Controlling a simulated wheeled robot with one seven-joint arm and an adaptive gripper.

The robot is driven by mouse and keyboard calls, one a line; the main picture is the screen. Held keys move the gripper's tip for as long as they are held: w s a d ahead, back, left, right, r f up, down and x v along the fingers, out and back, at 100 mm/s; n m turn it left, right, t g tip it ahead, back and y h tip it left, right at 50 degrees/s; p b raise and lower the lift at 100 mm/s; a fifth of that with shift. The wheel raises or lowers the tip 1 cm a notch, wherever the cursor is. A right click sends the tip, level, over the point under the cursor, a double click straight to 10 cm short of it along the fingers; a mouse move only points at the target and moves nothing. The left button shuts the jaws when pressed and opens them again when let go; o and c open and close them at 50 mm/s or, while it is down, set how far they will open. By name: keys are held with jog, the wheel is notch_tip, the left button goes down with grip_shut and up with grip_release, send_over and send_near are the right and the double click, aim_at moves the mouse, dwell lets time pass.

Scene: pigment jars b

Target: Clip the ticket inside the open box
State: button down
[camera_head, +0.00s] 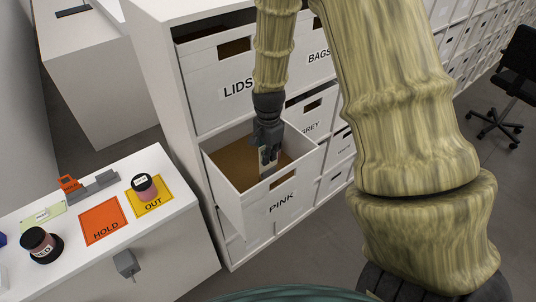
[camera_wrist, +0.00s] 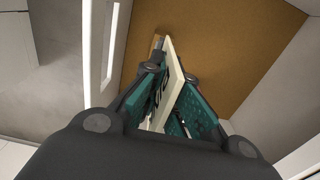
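The open box (camera_head: 254,206), labelled PINK, is pulled out of the white shelf unit and has a brown bottom. My gripper (camera_head: 268,150) points down into it. In the wrist view my gripper (camera_wrist: 170,78) has its green-padded fingers closed on the ticket (camera_wrist: 174,66), a pale card with dark lettering, standing on edge and slanted. The ticket shows only as a small pale patch in the head view. A small tan and grey piece (camera_wrist: 158,42) shows at the ticket's far end; I cannot tell whether it is a clip.
Closed boxes labelled LIDS (camera_head: 236,88), BAGS and GREY surround the open one. At left, a white table (camera_head: 150,228) bears an orange HOLD mat (camera_head: 103,219), a yellow OUT mat (camera_head: 160,203) with a jar (camera_head: 144,186), and another dark-lidded jar (camera_head: 40,245). A black chair stands far right.

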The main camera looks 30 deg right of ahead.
jog(key=shift+f+b, duration=0.45)
jog(key=shift+f, duration=0.65)
jog(key=c, duration=2.1)
grip_release()
jog(key=o, duration=0.5)
jog(key=shift+o, duration=0.2)
jog(key=shift+r, duration=0.1)
notch_tip(320, 180, up, 6)
jog(key=p, duration=0.4)
jog(key=shift+p, duration=0.3)
